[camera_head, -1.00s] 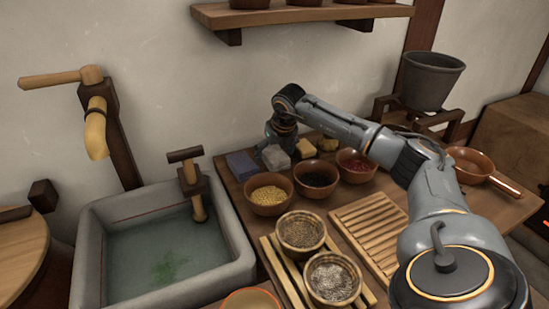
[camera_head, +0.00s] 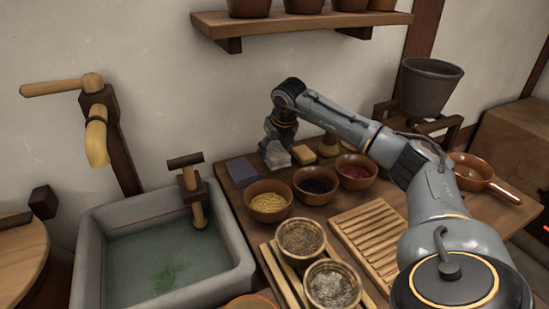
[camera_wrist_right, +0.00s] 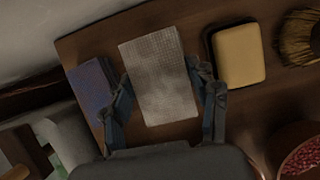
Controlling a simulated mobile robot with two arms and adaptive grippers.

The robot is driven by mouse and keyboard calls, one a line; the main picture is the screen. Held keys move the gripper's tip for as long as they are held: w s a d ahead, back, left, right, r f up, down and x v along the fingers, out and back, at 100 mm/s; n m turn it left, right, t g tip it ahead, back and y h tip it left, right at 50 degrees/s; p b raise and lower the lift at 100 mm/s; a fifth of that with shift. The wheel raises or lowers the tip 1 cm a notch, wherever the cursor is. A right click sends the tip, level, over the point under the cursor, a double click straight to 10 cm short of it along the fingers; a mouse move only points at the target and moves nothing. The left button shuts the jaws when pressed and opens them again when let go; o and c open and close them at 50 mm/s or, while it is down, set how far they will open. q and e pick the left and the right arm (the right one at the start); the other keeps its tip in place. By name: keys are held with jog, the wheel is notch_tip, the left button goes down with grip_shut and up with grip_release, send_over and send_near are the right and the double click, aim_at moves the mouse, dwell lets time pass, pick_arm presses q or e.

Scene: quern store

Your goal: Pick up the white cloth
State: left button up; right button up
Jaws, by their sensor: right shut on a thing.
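The white cloth (camera_head: 277,155) is a pale, folded, textured rectangle at the back left of the wooden table. In the right wrist view the cloth (camera_wrist_right: 158,78) lies between the two fingers. My right gripper (camera_head: 279,138) reaches down at the back of the table, and its fingers also show in the wrist view (camera_wrist_right: 164,92). It is shut on the cloth, one finger on each side. My left gripper is in neither view.
A blue folded cloth (camera_head: 242,171) lies left of the white cloth; a yellow block (camera_head: 303,155) lies right. Bowls of yellow grain (camera_head: 269,201), dark grain (camera_head: 315,186) and red beans (camera_head: 356,171) stand in front. The stone sink (camera_head: 240,262) is left.

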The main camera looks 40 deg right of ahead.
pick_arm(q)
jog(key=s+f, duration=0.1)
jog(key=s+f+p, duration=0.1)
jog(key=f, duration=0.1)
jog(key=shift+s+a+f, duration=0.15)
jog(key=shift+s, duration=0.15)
pick_arm(e)
jog(key=s+a+r, duration=0.2)
jog(key=a+r, duration=0.3)
jog(key=a, duration=0.1)
jog(key=s+a+r, duration=0.2)
jog(key=a+r, duration=0.3)
jog(key=a, duration=0.2)
jog(key=shift+s+a+r, duration=0.15)
jog(key=shift+s, duration=0.1)
jog(key=o, duration=0.4)
jog(key=shift+c, duration=1.4)
